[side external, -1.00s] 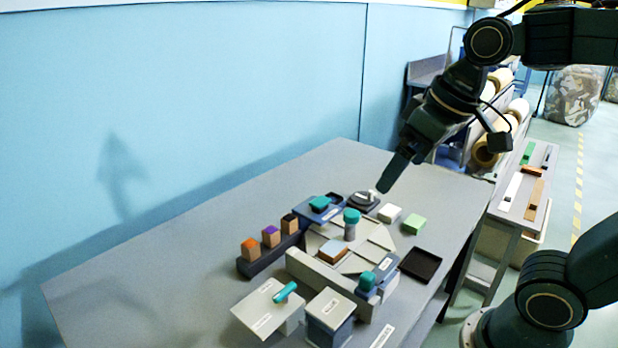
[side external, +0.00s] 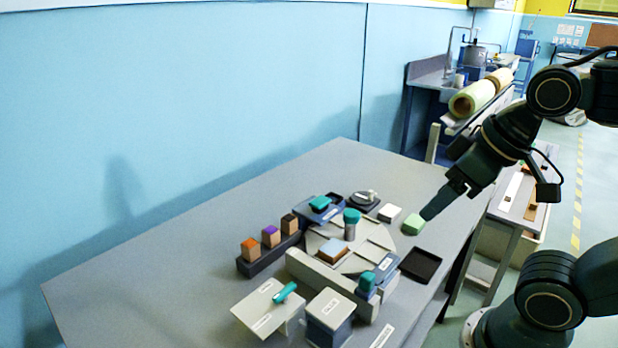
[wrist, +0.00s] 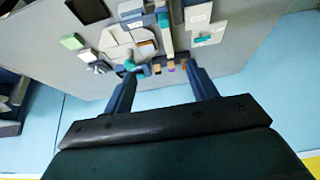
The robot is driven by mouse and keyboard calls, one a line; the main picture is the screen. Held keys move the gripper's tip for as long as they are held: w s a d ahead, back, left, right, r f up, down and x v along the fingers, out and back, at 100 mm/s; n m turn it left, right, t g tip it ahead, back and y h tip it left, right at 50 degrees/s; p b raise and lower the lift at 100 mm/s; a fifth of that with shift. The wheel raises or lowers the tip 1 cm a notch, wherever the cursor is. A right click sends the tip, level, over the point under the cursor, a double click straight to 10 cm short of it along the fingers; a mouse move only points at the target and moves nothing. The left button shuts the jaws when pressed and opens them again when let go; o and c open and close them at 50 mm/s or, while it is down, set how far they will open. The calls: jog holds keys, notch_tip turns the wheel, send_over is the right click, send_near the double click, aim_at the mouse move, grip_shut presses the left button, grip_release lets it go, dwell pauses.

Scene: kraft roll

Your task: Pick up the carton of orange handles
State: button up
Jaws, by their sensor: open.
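The carton with the orange top (side external: 250,249) stands upright at the left end of a dark rack (side external: 268,256) in the side view. A purple-topped carton (side external: 271,237) and a dark-topped carton (side external: 290,224) stand beside it. My gripper (side external: 427,214) is well to the right, its tip overlapping the green block in the picture; I cannot tell if they touch. In the wrist view my gripper (wrist: 159,71) has its fingers apart with nothing held. The orange-topped carton shows small near the right fingertip (wrist: 184,63).
A pale fixture with a teal-topped post (side external: 352,217) stands mid-table. Grey boxes (side external: 330,310), a teal-handled plate (side external: 266,308), a black tray (side external: 421,264) and a white block (side external: 390,213) surround it. The table's left and far parts are clear. A blue wall (side external: 180,110) runs behind.

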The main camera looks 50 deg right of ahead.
dwell(0.3)
jog(key=w+a+r+n+g+y, duration=0.15)
jog(key=w+n, duration=0.25)
jog(key=w, duration=0.7)
jog(key=w+a+r+n+g+y, duration=0.15)
jog(key=w+n, duration=0.25)
jog(key=w, duration=0.6)
jog(key=w+d+f+n+g+y, duration=0.1)
jog(key=w+f+n+g, duration=0.1)
jog(key=w+f+n, duration=0.8)
jog(key=w+f, duration=0.5)
jog(key=w, duration=0.3)
jog(key=shift+d+f+g, duration=0.15)
jog(key=shift+g, duration=0.15)
jog(key=shift+f+y, duration=0.15)
jog(key=shift+y, duration=0.15)
send_near(251, 250)
jog(key=shift+w+f, duration=0.45)
jog(key=shift+f, duration=0.3)
jog(key=shift+w+f, duration=0.4)
jog(key=shift+f, duration=0.35)
